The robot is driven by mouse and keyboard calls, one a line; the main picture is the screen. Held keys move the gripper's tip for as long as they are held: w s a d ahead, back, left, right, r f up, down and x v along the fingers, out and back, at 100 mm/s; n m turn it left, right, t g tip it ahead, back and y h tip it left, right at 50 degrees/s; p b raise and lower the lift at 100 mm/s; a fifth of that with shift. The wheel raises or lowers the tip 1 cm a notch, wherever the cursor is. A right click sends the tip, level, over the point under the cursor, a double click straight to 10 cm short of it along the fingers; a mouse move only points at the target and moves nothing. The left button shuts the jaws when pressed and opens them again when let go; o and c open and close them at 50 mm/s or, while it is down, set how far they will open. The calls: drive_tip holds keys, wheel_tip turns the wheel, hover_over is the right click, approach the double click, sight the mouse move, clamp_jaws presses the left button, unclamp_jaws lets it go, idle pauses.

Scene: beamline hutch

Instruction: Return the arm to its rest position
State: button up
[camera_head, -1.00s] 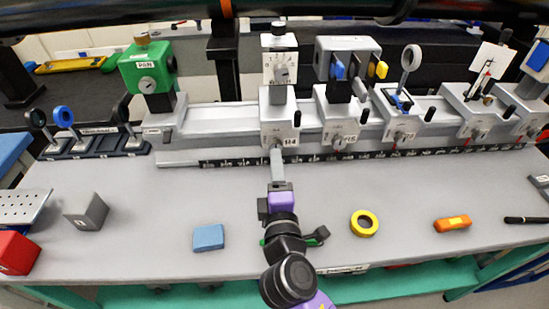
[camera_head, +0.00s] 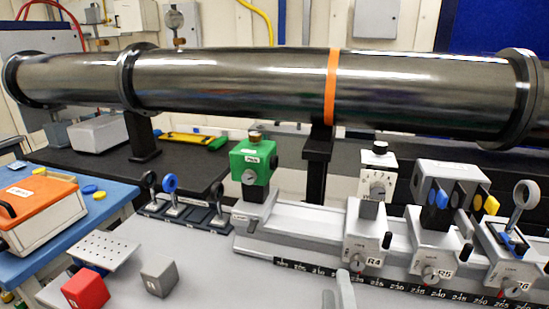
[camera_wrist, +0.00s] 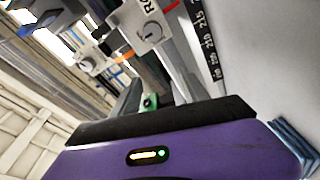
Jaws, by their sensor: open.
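The rest of my arm is out of that view. In the wrist view the purple gripper body (camera_wrist: 190,155) fills the bottom, and R4 (camera_wrist: 150,28) shows tilted at the top. The gripper looks clear of the carriage, though the exact gap cannot be told.
A dark beam pipe (camera_head: 230,85) crosses above the rail. A green block (camera_head: 252,162) stands at the rail's left end. A red cube (camera_head: 86,290) and a grey cube (camera_head: 159,276) lie at the bench's left. A blue sponge (camera_wrist: 295,145) lies near the gripper. Bare bench lies between.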

drive_tip(key=s+y, duration=0.1)
drive_tip(key=s, duration=0.1)
drive_tip(key=s+a+f+m+y, duration=0.1)
drive_tip(key=s, duration=0.1)
drive_tip(key=s+f+m+y, duration=0.1)
drive_tip(key=s, duration=0.2)
drive_tip(key=shift+a+f, duration=0.2)
drive_tip(key=shift+f, duration=0.05)
drive_tip(key=s+m, duration=0.1)
drive_tip(key=s, duration=0.1)
drive_tip(key=s+y, duration=0.1)
drive_tip(key=s+f+m, duration=0.1)
drive_tip(key=s, duration=0.1)
drive_tip(key=shift+s+d+m, duration=0.3)
drive_tip(key=shift+s+d, duration=0.05)
drive_tip(key=s+d+m+g+h, duration=0.1)
drive_tip(key=s+d+m, duration=0.2)
drive_tip(key=s, duration=0.8)
drive_tip(key=s+d+m+g+p, duration=0.1)
drive_tip(key=s+d+m, duration=0.3)
drive_tip(key=s, duration=0.8)
drive_tip(key=shift+s+d+f+m+g+h, duration=0.3)
drive_tip(key=shift+f+m+g+h, duration=0.1)
drive_tip(key=shift+m+g, duration=0.3)
